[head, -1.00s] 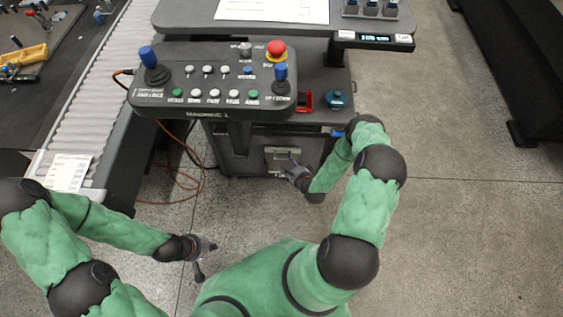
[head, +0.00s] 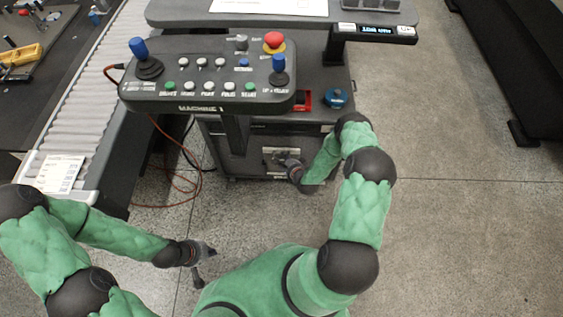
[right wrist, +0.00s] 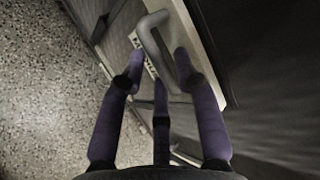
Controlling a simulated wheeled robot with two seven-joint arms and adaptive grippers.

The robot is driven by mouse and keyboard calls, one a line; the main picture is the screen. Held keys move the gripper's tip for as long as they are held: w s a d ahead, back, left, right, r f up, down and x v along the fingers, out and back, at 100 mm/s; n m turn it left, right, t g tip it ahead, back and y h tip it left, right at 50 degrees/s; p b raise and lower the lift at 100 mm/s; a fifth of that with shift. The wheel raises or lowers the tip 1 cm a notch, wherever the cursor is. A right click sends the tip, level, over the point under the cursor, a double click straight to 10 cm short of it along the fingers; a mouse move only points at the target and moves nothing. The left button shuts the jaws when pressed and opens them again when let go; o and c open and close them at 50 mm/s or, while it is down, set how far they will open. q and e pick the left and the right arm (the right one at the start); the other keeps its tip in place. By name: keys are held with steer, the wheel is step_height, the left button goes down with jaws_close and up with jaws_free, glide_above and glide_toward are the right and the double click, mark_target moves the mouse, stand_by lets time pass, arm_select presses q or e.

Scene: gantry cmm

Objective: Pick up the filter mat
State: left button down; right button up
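I cannot make out a filter mat in either view. On the front of the dark cabinet under the console, a pale plate with a grey handle (right wrist: 152,38) and a label faces my right gripper; the plate also shows in the head view (head: 276,151). My right gripper (right wrist: 160,70) has its fingers spread, with the handle between or just beyond the fingertips; I cannot tell whether they touch. In the head view the right gripper (head: 284,160) is at the plate. My left gripper (head: 209,264) is open and empty above the floor at lower left.
A control console (head: 205,75) with buttons, joysticks and a red stop knob overhangs the cabinet (head: 238,160). A red tray (head: 303,98) and a teal round object (head: 335,97) sit on a shelf. A roller conveyor (head: 88,90) is at left.

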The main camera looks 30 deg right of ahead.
jaws_close()
steer(key=shift+r, duration=0.15)
step_height(320, 180, up, 12)
steer(key=p, duration=0.6)
steer(key=s+a+p, duration=0.1)
steer(key=s+p, duration=0.2)
steer(key=s, duration=1.5)
